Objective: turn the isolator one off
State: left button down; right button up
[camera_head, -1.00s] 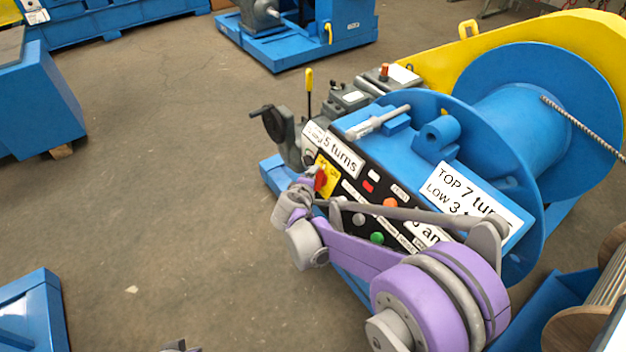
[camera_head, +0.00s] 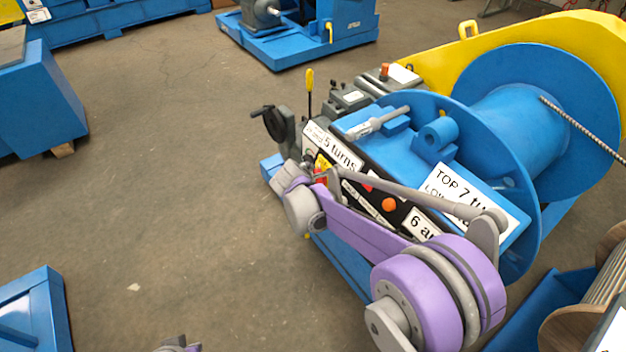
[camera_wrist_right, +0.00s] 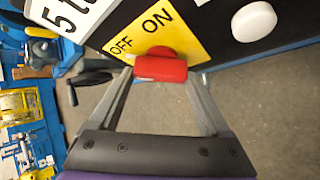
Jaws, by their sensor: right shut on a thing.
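The isolator is a red handle (camera_wrist_right: 161,68) on a yellow plate (camera_wrist_right: 150,35) marked OFF and ON, on the winch's black panel. In the right wrist view the handle lies crosswise between the fingers of my right gripper (camera_wrist_right: 162,74), which is shut on its two ends. In the head view my right gripper (camera_head: 318,180) is at the left end of the panel and largely covers the handle; part of the yellow plate (camera_head: 322,162) shows. A small part of my left gripper (camera_head: 178,345) shows at the bottom edge; its fingers cannot be made out.
The blue winch drum (camera_head: 520,110) and yellow guard (camera_head: 450,55) stand behind the panel. An orange button (camera_head: 389,204) is on the panel, and a white knob (camera_wrist_right: 254,21) is near the handle. A lever with a yellow grip (camera_head: 309,80) stands behind.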

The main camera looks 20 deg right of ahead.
jog(key=o, duration=1.2)
jog(key=p+v, duration=0.2)
jog(key=v, duration=0.8)
jog(key=shift+s+a+r, duration=0.1)
jog(key=shift+s+r, duration=0.1)
jog(key=shift+r, duration=0.15)
